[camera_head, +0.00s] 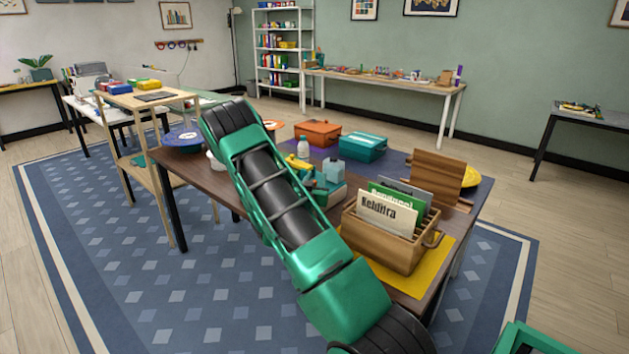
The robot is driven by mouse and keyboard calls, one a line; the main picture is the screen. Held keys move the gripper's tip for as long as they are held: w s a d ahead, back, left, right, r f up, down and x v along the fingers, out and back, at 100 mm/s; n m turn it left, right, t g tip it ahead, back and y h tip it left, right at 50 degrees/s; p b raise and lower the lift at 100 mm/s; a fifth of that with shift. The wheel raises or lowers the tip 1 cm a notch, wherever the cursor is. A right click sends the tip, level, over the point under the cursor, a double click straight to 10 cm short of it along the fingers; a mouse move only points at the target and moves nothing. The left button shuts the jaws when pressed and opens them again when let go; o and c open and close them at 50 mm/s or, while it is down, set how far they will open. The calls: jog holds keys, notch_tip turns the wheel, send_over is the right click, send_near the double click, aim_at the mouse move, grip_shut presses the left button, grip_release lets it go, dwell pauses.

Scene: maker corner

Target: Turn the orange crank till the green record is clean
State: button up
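My green and black arm (285,205) reaches from the bottom right up across the dark wooden table (208,178) and hides part of it. My gripper is not in view. I cannot make out an orange crank or a green record. A teal object (331,192) with bottles on it sits mid-table, just right of my arm and partly hidden by it. A blue disc (183,136) lies at the table's left end. Part of an orange disc (273,125) shows behind my arm.
A wooden crate (386,246) of record sleeves stands on a yellow mat (421,284) at the table's right front. An orange box (318,133), a teal box (363,147) and a yellow disc (471,176) are farther back. A wooden stand (158,192) is left. Open floor lies right.

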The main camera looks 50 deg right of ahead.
jog(key=shift+w+d, duration=0.15)
jog(key=shift+d, duration=0.05)
grip_shut()
